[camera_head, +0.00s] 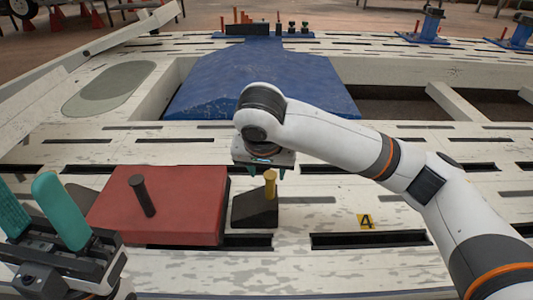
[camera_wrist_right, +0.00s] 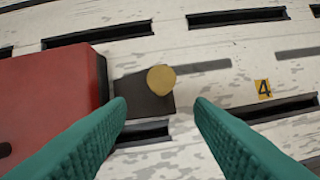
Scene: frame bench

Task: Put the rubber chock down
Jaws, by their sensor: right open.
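The rubber chock (camera_head: 255,213) is a dark wedge with a yellow upright peg (camera_head: 270,184). It rests on the pale slotted bench top, close against the right side of a red block. My right gripper (camera_head: 266,171) is just above the peg, jaws pointing down. In the right wrist view its teal fingers (camera_wrist_right: 160,104) are apart, and the chock (camera_wrist_right: 132,88) and the round peg top (camera_wrist_right: 160,79) show beyond the gap, with nothing between the pads. My left gripper (camera_head: 28,192) is at the lower left, its teal fingers apart and empty.
The red block (camera_head: 180,190) with a dark peg (camera_head: 142,196) lies left of the chock. A yellow marker with a 4 (camera_head: 366,221) is on the bench to the right. A large blue panel (camera_head: 300,85) lies behind. Bench around the marker is clear.

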